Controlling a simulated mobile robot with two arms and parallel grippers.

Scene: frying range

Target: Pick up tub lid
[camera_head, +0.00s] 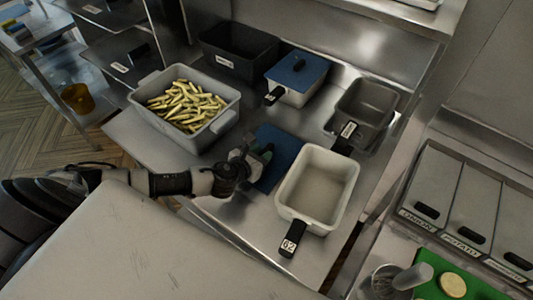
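A flat blue tub lid (284,142) lies on the steel counter, just left of an open white tub (318,187) with a black handle. My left gripper (262,155) reaches in from the left and is over the left part of this lid. Its fingers are small and dark here, so I cannot tell whether they are open or closed on the lid's edge. A second blue lid (297,68) sits on another white tub (290,96) farther back. My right gripper is out of view.
A grey bin of fries (216,128) stands behind my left arm. A black bin (237,54) and an empty grey tub (367,113) stand farther back. Lidded compartments (434,187) and a green board (468,284) are at the right.

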